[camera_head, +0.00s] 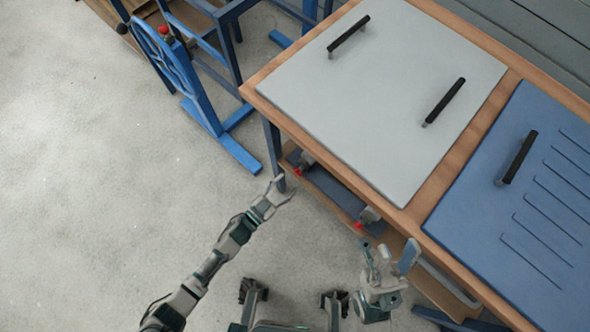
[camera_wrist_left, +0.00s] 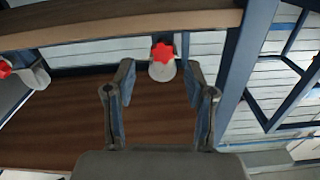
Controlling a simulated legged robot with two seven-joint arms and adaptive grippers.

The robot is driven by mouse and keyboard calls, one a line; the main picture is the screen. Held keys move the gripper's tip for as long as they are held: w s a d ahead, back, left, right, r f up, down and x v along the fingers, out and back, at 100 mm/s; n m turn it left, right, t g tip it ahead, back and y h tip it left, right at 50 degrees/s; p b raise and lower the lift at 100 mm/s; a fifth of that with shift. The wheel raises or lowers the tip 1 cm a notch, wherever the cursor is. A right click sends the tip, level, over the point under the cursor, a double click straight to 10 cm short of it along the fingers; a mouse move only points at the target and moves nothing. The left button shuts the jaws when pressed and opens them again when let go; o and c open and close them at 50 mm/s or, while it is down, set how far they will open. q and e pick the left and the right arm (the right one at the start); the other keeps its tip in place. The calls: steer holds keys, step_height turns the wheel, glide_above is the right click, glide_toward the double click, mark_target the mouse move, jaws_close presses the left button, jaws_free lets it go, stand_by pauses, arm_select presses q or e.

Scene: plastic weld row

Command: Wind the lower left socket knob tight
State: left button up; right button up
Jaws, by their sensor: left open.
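Two red knobs on grey sockets sit under the front edge of the workbench in the head view. The left knob (camera_head: 297,171) is beside the bench leg, and the other knob (camera_head: 358,226) is further right. My left gripper (camera_head: 283,190) is open just in front of the left knob. In the left wrist view, a red star-shaped knob (camera_wrist_left: 162,53) lies ahead between the open fingers (camera_wrist_left: 160,95), apart from them. The second knob (camera_wrist_left: 4,68) is cut by the left edge. My right gripper (camera_head: 388,258) appears open and empty near the bench front.
The workbench (camera_head: 420,222) carries a grey panel (camera_head: 385,95) and a blue panel (camera_head: 530,190) with black handles. A blue wheel stand (camera_head: 200,105) is at the upper left. The floor on the left is clear.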

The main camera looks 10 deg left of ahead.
mark_target(296, 174)
arm_select(q)
steer(key=x, duration=0.3)
steer(key=shift+f+b, duration=0.25)
steer(key=shift+b, duration=0.1)
steer(key=shift+w+r, duration=0.25)
steer(key=shift+w, duration=0.3)
steer(key=shift+d, duration=0.2)
jaws_close()
